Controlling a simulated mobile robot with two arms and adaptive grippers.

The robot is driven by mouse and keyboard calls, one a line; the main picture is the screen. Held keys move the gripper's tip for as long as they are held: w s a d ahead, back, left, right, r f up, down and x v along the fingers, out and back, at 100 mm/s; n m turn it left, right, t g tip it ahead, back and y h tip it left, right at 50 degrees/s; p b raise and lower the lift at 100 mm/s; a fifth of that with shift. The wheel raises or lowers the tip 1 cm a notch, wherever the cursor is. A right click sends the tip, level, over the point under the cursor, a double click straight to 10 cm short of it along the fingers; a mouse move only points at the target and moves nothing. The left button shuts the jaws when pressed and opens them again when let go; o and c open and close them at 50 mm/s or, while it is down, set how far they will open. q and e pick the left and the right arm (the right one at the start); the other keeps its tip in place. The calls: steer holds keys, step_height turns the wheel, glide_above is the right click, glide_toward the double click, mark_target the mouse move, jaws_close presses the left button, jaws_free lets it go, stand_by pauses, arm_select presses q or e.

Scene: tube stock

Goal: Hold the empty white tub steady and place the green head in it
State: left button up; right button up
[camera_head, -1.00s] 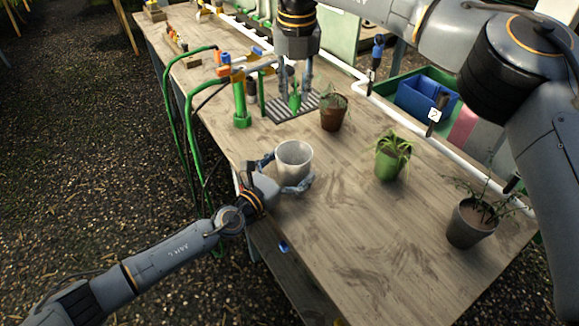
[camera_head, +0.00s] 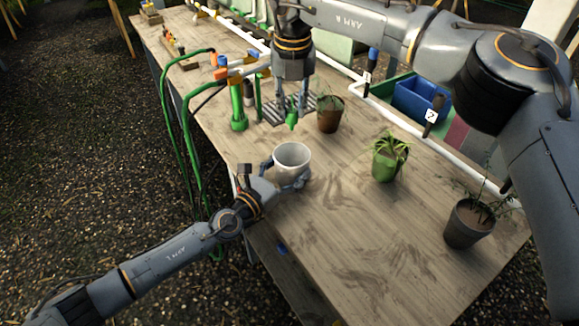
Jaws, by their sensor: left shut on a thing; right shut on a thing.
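The empty white tub (camera_head: 292,156) stands upright on the wooden table, its open top up. My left gripper (camera_head: 287,180) is shut on the tub from the near left side, its fingers low around the wall. The green head (camera_head: 292,119) is held between the fingers of my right gripper (camera_head: 292,108), which points down. The green head is beyond the tub in the picture, in front of the slatted grey rack (camera_head: 272,114), and apart from the tub. The fingers partly cover the head's upper part.
A brown pot with a plant (camera_head: 329,118) stands close right of the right gripper. A green pot (camera_head: 386,167) and a dark grey pot (camera_head: 464,226) stand farther right. Green tube fittings (camera_head: 239,112) and hoses stand left. The table (camera_head: 365,240) in front is clear.

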mark_target(292, 99)
step_height(292, 99, down, 9)
steer(key=shift+f, duration=0.2)
stand_by(0.9)
steer(key=o, duration=0.9)
steer(key=r, duration=0.4)
steer(key=s+r, duration=0.1)
steer(key=r, duration=0.7)
steer(key=shift+s, duration=0.25)
